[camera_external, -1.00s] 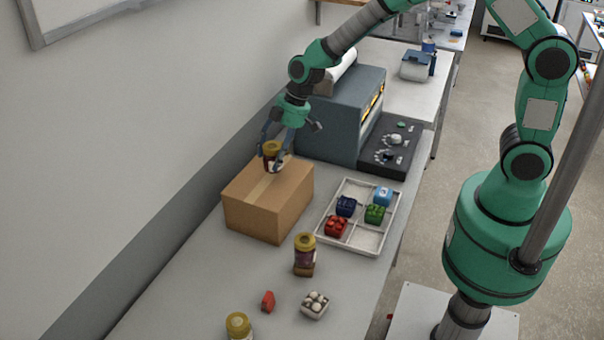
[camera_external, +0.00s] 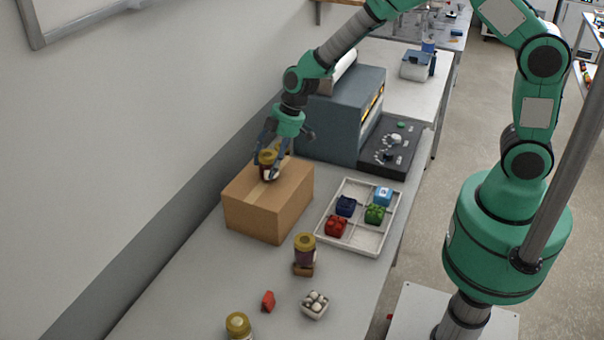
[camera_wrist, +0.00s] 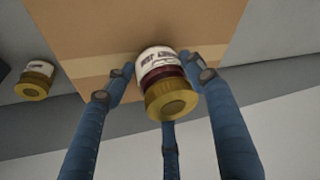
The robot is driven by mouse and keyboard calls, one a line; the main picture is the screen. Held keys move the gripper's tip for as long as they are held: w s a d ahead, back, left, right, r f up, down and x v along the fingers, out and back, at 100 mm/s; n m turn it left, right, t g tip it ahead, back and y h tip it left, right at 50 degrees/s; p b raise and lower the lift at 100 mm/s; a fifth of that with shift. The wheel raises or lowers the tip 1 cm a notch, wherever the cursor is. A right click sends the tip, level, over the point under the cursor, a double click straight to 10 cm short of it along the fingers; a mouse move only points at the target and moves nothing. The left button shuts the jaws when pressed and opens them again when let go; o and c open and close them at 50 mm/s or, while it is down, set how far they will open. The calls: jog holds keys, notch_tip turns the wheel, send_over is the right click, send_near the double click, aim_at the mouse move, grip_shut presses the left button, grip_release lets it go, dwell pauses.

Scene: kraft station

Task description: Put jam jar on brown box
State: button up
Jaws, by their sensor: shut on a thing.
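My gripper (camera_external: 268,168) is shut on a jam jar (camera_external: 267,157) over the top of the brown box (camera_external: 253,213). The jar has a gold lid, dark red contents and a white label. In the wrist view the jar (camera_wrist: 163,80) sits between my blue fingers, lid towards the camera, with the box (camera_wrist: 110,30) behind it. The jar's base is at or just above the box top; I cannot tell if it touches.
Another gold-lidded jar (camera_wrist: 35,80) stands beside the box. A dark-red jar (camera_external: 304,250) and a yellow-lidded jar (camera_external: 238,326) are nearer the front. A divided tray (camera_external: 366,242) with coloured blocks lies right of the box, a grey machine (camera_external: 335,125) behind it.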

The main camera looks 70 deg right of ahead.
jog(key=shift+f, duration=0.15)
jog(key=o, duration=1.5)
jog(key=shift+o, duration=0.2)
jog(key=shift+r, duration=0.45)
jog(key=v, duration=1.1)
jog(key=shift+s, duration=0.2)
jog(key=shift+r, duration=0.15)
